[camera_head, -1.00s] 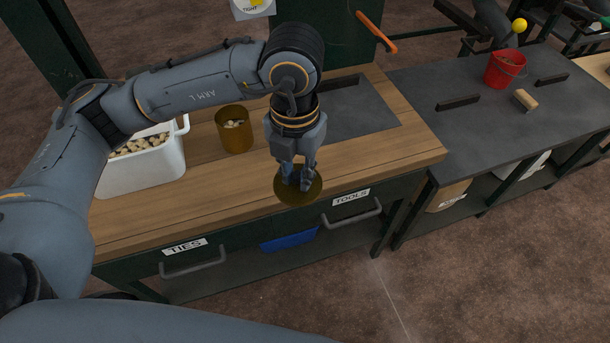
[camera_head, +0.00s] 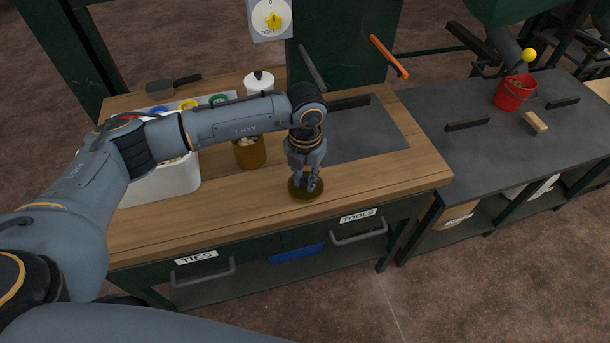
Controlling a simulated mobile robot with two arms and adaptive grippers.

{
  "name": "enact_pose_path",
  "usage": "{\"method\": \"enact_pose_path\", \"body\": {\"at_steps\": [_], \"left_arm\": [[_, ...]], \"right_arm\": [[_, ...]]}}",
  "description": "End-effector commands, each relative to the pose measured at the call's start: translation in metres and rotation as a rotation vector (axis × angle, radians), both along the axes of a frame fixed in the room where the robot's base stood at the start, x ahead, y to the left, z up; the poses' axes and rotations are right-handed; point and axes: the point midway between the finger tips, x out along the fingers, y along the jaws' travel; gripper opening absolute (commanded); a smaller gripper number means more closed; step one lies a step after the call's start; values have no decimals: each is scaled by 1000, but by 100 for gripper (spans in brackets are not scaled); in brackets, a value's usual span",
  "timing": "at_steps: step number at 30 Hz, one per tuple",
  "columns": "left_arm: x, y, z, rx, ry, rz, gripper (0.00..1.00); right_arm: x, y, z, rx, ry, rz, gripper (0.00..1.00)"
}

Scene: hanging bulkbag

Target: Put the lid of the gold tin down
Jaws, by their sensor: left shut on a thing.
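The gold tin (camera_head: 250,153) stands open on the wooden bench, with pale pieces inside; my left arm covers part of its top. Its round gold lid (camera_head: 305,194) lies flat at or just above the bench top, to the right of the tin and near the front edge. My left gripper (camera_head: 306,184) points straight down and is shut on the middle of the lid. I cannot tell whether the lid touches the wood. My right gripper is not in view.
A white tub (camera_head: 165,186) stands left of the tin, partly behind my arm. A dark mat (camera_head: 360,130) lies behind the lid. The wooden bench top (camera_head: 390,175) is clear to the right. A red bucket (camera_head: 514,95) stands on the grey table.

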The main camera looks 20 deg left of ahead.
Motion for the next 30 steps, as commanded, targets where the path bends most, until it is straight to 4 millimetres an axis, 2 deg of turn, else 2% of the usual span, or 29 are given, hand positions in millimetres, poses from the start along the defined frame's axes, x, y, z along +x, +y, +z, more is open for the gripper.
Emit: {"method": "enact_pose_path", "body": {"at_steps": [11, 12, 15, 25, 27, 30], "left_arm": [[1, 0, -8, 0, -2, 0, 0], [1, 0, -8, 0, -2, 0, 23], [1, 0, -7, 0, -2, 0, 43], [1, 0, -5, 0, -2, 1, 44], [1, 0, 0, -1, -3, 1, 44], [1, 0, 10, -1, -5, -1, 44]], "right_arm": [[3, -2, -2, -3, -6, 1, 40], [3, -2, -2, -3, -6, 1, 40], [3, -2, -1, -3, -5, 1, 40], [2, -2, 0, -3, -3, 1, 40], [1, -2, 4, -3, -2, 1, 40], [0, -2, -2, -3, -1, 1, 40]]}}
